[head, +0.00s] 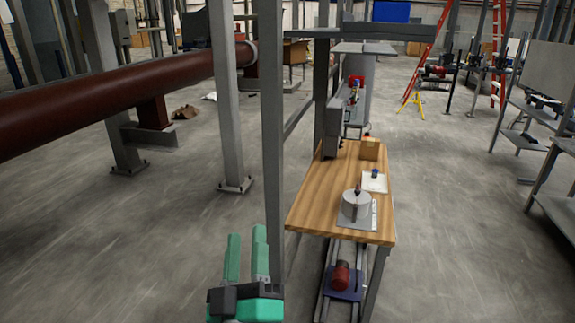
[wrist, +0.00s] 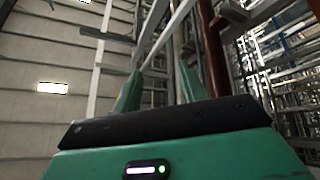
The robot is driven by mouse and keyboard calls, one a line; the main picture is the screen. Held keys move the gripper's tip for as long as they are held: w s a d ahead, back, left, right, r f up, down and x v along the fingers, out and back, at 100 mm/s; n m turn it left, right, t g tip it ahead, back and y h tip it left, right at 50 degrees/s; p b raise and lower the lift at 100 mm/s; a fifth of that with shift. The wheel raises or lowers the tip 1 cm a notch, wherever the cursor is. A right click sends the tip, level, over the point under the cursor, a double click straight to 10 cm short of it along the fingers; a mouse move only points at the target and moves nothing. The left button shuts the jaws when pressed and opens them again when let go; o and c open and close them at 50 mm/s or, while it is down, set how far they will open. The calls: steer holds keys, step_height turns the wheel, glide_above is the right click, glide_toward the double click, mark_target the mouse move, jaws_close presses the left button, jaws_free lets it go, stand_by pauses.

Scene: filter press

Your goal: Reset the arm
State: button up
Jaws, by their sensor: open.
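My gripper (head: 246,235) is green and black and stands at the bottom of the head view, left of the wooden workbench. Its two green fingers point up and are apart, with nothing between them. In the wrist view my gripper (wrist: 160,88) shows its two fingers spread past a dark bar, facing a pale panelled wall and steel frames. My gripper touches nothing that I can see.
The wooden workbench (head: 308,207) carries a round metal vessel on a plate (head: 356,207), a white sheet (head: 375,184) and a small box (head: 370,148). A grey post (head: 272,130) rises beside my gripper. A dark red pipe (head: 110,90) runs at left. Open floor lies left and right.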

steer(key=s+d+r+m+p, duration=0.1)
steer(key=s+d+r+m, duration=0.25)
steer(key=s+r, duration=0.6)
steer(key=s+d+r+m+p, duration=0.1)
steer(key=s+d+r+m, duration=0.3)
steer(key=s+r, duration=0.5)
step_height(320, 180, up, 26)
steer(key=w+a+m+p, duration=0.1)
steer(key=w+p, duration=0.1)
steer(key=p, duration=2.2)
steer(key=shift+r+t+p, duration=0.15)
steer(key=shift+t+p, duration=0.25)
